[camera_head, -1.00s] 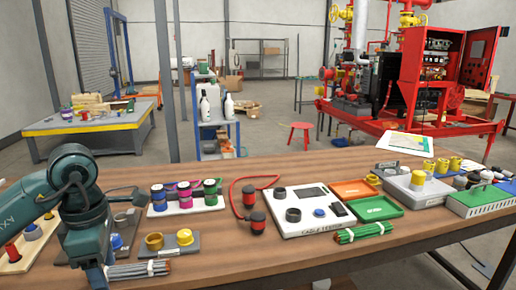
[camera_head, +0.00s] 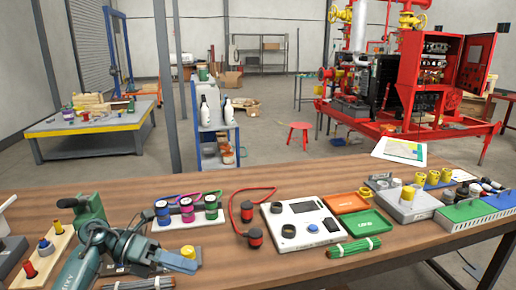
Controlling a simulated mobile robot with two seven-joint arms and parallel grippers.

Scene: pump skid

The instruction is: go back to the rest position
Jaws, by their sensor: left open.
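My left arm comes in from the lower left, over the left part of the wooden workbench (camera_head: 400,236). My left gripper (camera_head: 146,228) is open, its dark fingers showing small and partly merged with the wrist. I see nothing held in it. It is just in front of the white rack with spools (camera_head: 188,222) and beside the dark plate with a yellow cap (camera_head: 188,253). The arm hides part of that plate. My right gripper is not in view.
A white tester board (camera_head: 300,228), a green rod bundle (camera_head: 356,246), orange (camera_head: 346,203) and green trays (camera_head: 361,222) lie further right. A block with colored pegs (camera_head: 43,255) stands left of the arm. Bare wood lies along the bench's front, right of the rods.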

